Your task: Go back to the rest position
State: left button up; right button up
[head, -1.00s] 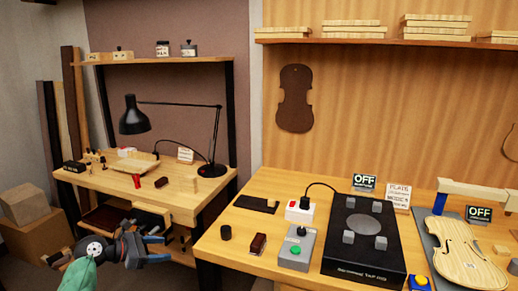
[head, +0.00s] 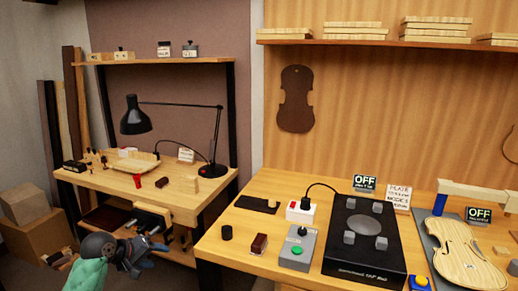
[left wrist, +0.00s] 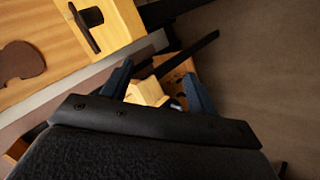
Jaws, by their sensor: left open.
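My left gripper (head: 150,252) is at the lower left of the head view, in front of the far workbench and left of the near bench. In the left wrist view its two blue-grey fingers (left wrist: 158,90) stand apart with nothing held between them. A pale wooden block shape (left wrist: 148,92) shows beyond the gap, apart from the fingers. My right gripper is in neither view.
The near bench (head: 265,187) holds a black tap box (head: 342,265), a grey button box (head: 296,252) and a violin plate (head: 465,258). The far bench (head: 120,183) carries a black lamp (head: 212,170). Cardboard boxes (head: 38,240) stand at left.

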pick_arm(q)
jog(key=s+d+f+m+g+y, duration=0.1)
jog(key=s+d+f, duration=0.5)
jog(key=s, duration=0.8)
jog(key=s+d+f+m+g+y, duration=0.1)
jog(key=s+d+f+m, duration=0.3)
jog(key=s+f, duration=0.5)
jog(key=s+d+f+m+g+y, duration=0.1)
jog(key=s+d+f+m+g, duration=0.2)
jog(key=s, duration=1.6)
jog(key=d+f, duration=0.4)
jog(key=d, duration=0.1)
jog(key=shift+s+d+f+g+y, duration=0.15)
jog(key=shift+s+d+g+y, duration=0.15)
jog(key=shift+d, duration=0.1)
